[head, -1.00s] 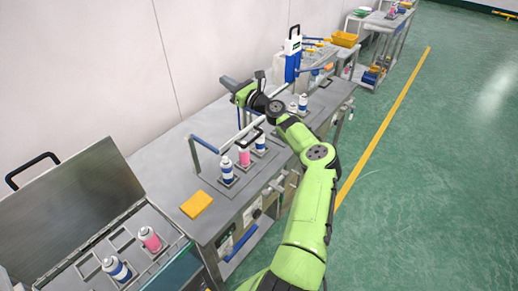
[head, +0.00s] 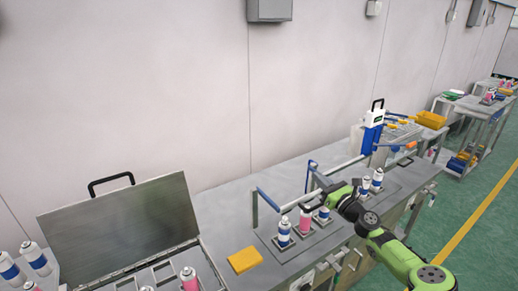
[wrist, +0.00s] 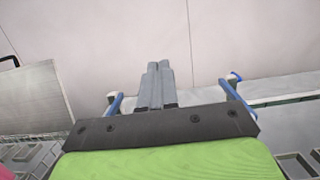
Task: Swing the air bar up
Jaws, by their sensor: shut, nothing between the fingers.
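The air bar (head: 296,204) is a thin pale bar between two blue side arms, above the near part of the bench. In the head view the left blue arm (head: 268,200) and far blue arm (head: 311,168) stick up towards the wall. My gripper (head: 319,177) is at the far end of the bar, close to the far blue arm; whether it touches is unclear. In the wrist view my gripper (wrist: 155,68) has its grey fingers together, empty, pointing at the wall between the two blue arms (wrist: 115,105). The palm hides the lower part of the bar.
White-blue and pink cans (head: 305,222) stand in holders in front of the bar. A yellow block (head: 244,260) lies on the bench (head: 220,215). An open metal-lidded case (head: 120,235) stands left. A blue-white press (head: 373,130) stands beyond. The wall is behind.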

